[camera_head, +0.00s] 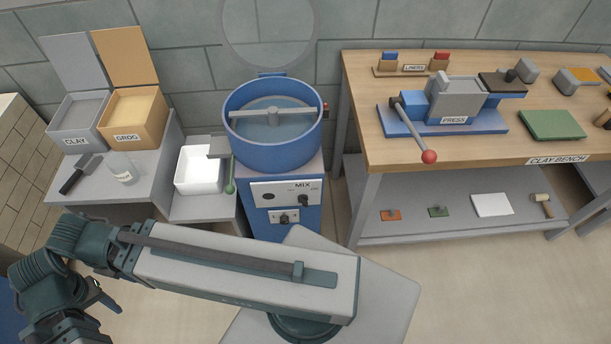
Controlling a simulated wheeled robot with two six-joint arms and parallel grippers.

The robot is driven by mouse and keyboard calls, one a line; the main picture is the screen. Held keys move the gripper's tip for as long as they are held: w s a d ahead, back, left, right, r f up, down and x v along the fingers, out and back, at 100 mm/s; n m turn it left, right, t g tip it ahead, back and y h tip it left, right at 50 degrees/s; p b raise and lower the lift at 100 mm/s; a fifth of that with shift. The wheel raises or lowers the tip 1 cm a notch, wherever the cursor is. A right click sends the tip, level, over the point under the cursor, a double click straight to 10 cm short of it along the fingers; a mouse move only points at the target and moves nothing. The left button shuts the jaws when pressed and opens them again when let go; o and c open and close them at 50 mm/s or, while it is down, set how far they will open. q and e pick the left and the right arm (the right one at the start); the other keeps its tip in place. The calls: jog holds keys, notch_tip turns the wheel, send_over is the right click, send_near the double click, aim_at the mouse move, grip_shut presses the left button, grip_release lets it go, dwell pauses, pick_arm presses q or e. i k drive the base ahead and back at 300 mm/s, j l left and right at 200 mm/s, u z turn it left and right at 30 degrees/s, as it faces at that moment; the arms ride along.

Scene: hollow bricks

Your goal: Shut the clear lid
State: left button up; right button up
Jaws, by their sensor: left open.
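The clear lid (268,28) is a round, see-through disc with a thin rim. It stands raised and tilted up behind the blue mixer drum (277,158), against the tiled wall, with its top cut off by the picture edge. A blue hinge piece (272,74) joins it at the drum's back. The drum is uncovered, with a grey bar and hub inside. My left arm lies folded across the lower left. Its gripper (98,297) is low at the left, open and far from the lid, its fingers hard to make out. My right gripper is not in view.
The mixer stands on a cabinet with a control panel (285,195). A white bin (198,170) and open clay (80,117) and grog (138,112) boxes are to the left. The wooden clay bench (375,150) with a blue press (440,130) is to the right.

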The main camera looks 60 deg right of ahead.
aim_at(220, 5)
jog(key=z, duration=1.9)
jog(key=i+j, duration=0.1)
jog(key=j, duration=0.15)
jog(key=i+j+z, duration=0.15)
jog(key=j, duration=0.15)
